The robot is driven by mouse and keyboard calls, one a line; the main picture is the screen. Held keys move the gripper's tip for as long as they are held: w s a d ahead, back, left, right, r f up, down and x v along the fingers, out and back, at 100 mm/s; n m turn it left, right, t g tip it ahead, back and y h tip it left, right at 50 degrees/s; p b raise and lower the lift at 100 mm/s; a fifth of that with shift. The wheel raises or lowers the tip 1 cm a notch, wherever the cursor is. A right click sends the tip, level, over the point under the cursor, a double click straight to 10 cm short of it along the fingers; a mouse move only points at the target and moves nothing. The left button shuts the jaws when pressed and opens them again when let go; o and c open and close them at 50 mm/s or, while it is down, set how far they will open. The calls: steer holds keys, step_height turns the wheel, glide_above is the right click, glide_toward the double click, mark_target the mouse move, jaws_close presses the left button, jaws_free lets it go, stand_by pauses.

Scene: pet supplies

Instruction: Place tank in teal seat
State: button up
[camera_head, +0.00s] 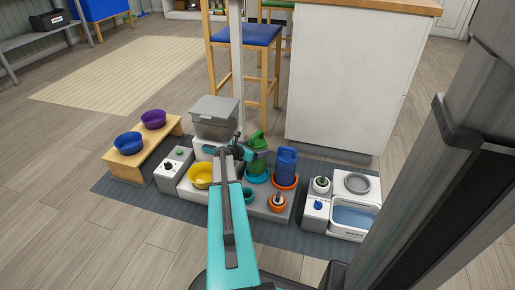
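A green tank (258,160) with a handle on top stands upright just above or at the teal round seat (257,179). I cannot tell whether it rests in the seat. A blue tank (287,161) stands at the orange round seat (285,183) to its right. My gripper (243,153), at the end of my teal arm, is at the upper left side of the green tank. The fingers are small and partly hidden by the arm, so I cannot tell whether they touch or grip it.
A yellow bowl (201,176) and lidded grey bin (214,118) are left of the tanks. A wooden stand (128,168) holds blue and purple bowls. A blue-filled basin (353,218) is at right. A white counter (345,80) and stool (248,36) stand behind.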

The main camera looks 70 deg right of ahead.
stand_by(0.3)
steer(key=shift+f+b, duration=1.35)
steer(key=shift+f, duration=1.1)
steer(key=o, duration=2.1)
steer(key=shift+f, duration=0.1)
steer(key=shift+c, duration=0.2)
steer(key=shift+w+a+r, duration=0.1)
steer(key=shift+a+r, duration=0.25)
steer(key=p+v, duration=0.4)
steer(key=v, duration=0.7)
steer(key=shift+p, duration=0.3)
